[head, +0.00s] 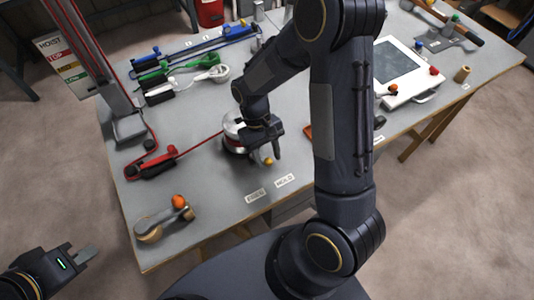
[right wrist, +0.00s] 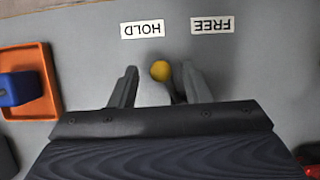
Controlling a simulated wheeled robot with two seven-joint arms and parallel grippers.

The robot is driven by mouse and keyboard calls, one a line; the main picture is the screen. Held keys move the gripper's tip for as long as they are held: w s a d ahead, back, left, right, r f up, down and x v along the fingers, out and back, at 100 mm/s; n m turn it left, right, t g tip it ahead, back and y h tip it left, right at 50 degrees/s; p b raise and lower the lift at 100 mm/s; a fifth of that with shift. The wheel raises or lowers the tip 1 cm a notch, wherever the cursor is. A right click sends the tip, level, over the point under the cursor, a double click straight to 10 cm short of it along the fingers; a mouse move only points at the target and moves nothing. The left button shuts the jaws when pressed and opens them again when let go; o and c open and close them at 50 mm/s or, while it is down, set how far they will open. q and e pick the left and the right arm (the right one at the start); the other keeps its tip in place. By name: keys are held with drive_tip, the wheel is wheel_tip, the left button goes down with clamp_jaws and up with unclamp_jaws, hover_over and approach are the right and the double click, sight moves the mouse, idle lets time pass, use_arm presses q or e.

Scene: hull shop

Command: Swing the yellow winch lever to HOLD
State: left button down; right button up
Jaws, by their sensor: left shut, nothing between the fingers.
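The yellow winch lever shows mainly as a yellow ball knob (right wrist: 160,70) in the right wrist view, with a dark stem running back from it. The knob also shows small in the head view (head: 268,161), at the front of the red and silver winch drum (head: 235,138). My right gripper (right wrist: 159,72) is open, with a finger on each side of the knob and a gap on both sides. The HOLD label (right wrist: 142,29) and FREE label (right wrist: 212,25) lie beyond the knob. My left gripper (head: 90,252) is shut and empty, off the table at lower left.
A red rope runs from the drum to a red clamp (head: 152,167). An orange-knobbed fitting (head: 165,218) stands at the front left corner. An orange tray (right wrist: 50,85) with a blue block lies beside the right gripper.

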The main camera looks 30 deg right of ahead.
drive_tip(key=v, duration=0.8)
idle(0.5)
drive_tip(key=s+a+r+m+t+y, duration=0.1)
drive_tip(key=s+r+t+y, duration=0.2)
drive_tip(key=s+r+t, duration=0.7)
drive_tip(key=shift+s+r+m+y, duration=0.4)
drive_tip(key=shift+s+r, duration=0.15)
drive_tip(key=shift+s, duration=1.9)
drive_tip(key=shift+a, duration=0.1)
